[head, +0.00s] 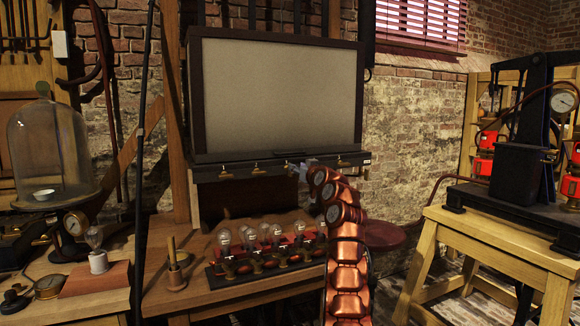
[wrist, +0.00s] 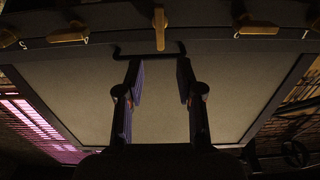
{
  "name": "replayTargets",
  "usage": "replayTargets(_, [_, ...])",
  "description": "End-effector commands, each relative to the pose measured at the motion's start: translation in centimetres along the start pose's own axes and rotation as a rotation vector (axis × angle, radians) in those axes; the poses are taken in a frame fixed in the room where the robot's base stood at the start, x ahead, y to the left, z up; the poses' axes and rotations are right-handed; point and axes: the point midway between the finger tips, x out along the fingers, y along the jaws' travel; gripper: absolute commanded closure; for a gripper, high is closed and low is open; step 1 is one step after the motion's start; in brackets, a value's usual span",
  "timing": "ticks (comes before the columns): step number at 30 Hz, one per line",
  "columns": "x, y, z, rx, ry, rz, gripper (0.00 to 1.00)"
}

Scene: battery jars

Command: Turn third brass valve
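A row of brass valves sits on the dark bar under a large framed pale panel (head: 278,95). In the wrist view, the middle brass valve (wrist: 160,25) has its handle standing upright in the picture. Its neighbours, a left valve (wrist: 68,35) and a right valve (wrist: 257,27), have handles lying sideways. My gripper (wrist: 158,72) is open, with a gap between its two fingers and the middle valve roughly in line with that gap. I cannot tell whether it touches. In the head view my gripper (head: 308,165) is close to the bar and hides part of the row.
Bulbs and brass fittings stand on a dark base (head: 265,280) on the wooden table (head: 165,297) below the panel. A glass bell jar (head: 45,145) is at left. A wooden stand (head: 480,230) with a black machine is at right. A red round stool (head: 385,236) stands behind my arm.

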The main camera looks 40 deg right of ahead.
Motion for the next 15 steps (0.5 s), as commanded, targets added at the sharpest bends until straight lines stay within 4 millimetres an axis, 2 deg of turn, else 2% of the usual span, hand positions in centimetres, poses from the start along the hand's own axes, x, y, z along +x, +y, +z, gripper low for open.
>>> replayTargets(15, [2.7, -0.1, -0.4, 0.001, -0.004, -0.002, 0.64])
